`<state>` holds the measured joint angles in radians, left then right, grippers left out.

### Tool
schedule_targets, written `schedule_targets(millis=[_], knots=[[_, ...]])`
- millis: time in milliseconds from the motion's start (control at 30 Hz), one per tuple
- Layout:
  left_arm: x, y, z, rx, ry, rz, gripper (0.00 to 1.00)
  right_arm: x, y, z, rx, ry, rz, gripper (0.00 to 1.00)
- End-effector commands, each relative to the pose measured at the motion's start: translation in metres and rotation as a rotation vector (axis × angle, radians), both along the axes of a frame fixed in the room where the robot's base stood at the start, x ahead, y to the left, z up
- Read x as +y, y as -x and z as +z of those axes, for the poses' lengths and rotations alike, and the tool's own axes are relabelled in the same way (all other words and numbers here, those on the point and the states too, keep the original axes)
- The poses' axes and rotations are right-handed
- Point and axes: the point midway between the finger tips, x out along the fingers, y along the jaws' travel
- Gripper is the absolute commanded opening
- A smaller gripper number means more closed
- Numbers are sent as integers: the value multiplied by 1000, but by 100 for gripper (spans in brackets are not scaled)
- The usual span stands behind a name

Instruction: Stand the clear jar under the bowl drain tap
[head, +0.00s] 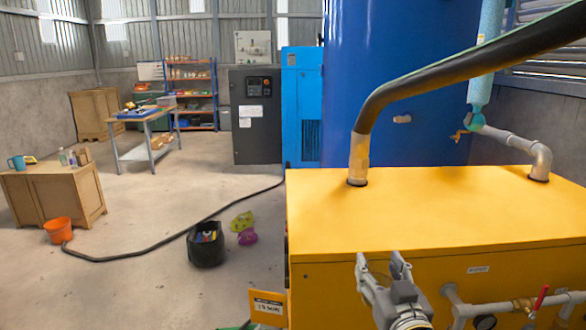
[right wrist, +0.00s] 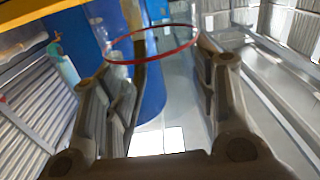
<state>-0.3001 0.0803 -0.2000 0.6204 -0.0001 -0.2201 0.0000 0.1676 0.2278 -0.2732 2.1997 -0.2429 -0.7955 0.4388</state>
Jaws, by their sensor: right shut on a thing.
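My right gripper (head: 382,262) is in front of the near face of the yellow cabinet, at the bottom of the head view. In the right wrist view its two fingers are shut on a clear jar with a thin red rim (right wrist: 150,62). The jar's see-through body is hard to make out, and I cannot pick it out in the head view. The bowl drain tap appears to be the small brass tap (head: 460,134) by the teal bowl (head: 476,121) behind the cabinet, well apart from my gripper. My left gripper is not in view.
The yellow cabinet (head: 440,205) fills the right foreground, with a thick black hose (head: 420,80) rising from its top. A grey pipe (head: 515,143) runs behind it, before the blue tank (head: 385,130).

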Motion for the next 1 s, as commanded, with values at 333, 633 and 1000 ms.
schedule_targets(millis=[333, 633, 1000], knots=[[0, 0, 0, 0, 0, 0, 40, -7, 74, -65, 6, -3, -33, 24], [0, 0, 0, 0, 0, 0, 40, -14, 120, -88, 1, -1, -58, 24], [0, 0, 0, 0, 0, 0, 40, -15, 160, -107, 6, -8, -59, 24]])
